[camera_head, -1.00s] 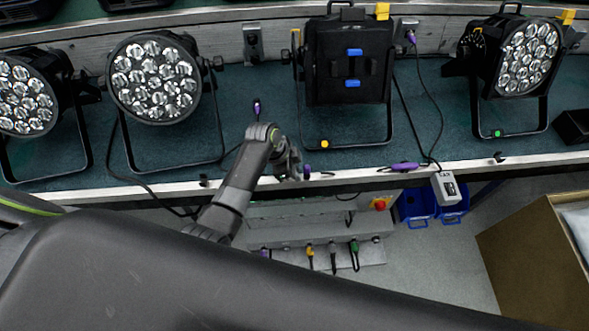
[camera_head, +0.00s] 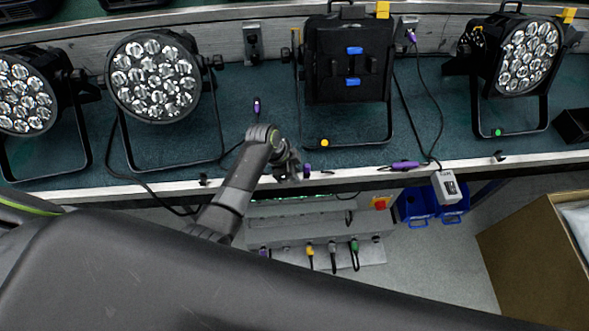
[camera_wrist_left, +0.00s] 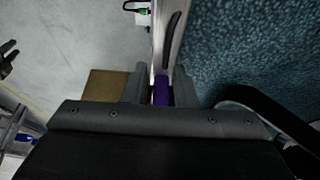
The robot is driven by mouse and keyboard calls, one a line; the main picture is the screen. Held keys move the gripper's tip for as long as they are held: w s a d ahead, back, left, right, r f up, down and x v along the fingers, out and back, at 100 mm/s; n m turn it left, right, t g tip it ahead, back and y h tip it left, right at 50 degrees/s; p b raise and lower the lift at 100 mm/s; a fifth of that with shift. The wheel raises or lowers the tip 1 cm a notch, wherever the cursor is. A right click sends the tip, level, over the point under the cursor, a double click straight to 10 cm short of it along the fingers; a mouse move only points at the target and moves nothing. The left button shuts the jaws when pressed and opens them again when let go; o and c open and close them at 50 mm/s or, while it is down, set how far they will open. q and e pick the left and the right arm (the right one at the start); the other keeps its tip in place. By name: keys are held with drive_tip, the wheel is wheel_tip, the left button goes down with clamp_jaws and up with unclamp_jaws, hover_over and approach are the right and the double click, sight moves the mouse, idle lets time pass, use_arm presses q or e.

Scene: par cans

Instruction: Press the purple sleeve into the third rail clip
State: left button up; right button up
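My left gripper (camera_head: 293,172) is at the bench's front rail, left of centre. In the wrist view the purple sleeve (camera_wrist_left: 161,90) lies between its fingers, which look closed on it. In the head view a bit of this sleeve (camera_head: 307,169) shows at the fingertips, with a thin black piece beyond it along the rail. The fingers hide the rest, so I cannot tell whether it touches a clip. Another purple sleeve (camera_head: 405,166) lies along the rail farther right. Dark clips show on the rail at left (camera_head: 204,180) and right (camera_head: 498,157). My right gripper is not in view.
Several par cans (camera_head: 155,78) stand on the teal bench top behind the rail, with loose cables around them. A grey box (camera_head: 449,187) hangs below the edge near blue bins (camera_head: 414,208). A cardboard box (camera_head: 530,255) stands at right. A grey panel with plugs (camera_head: 330,252) is below.

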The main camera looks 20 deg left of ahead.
use_arm(q)
drive_tip(key=shift+o, duration=1)
drive_tip(key=shift+w, duration=0.1)
drive_tip(key=shift+w, duration=0.1)
drive_tip(key=v, duration=1.7)
drive_tip(key=shift+r, duration=0.2)
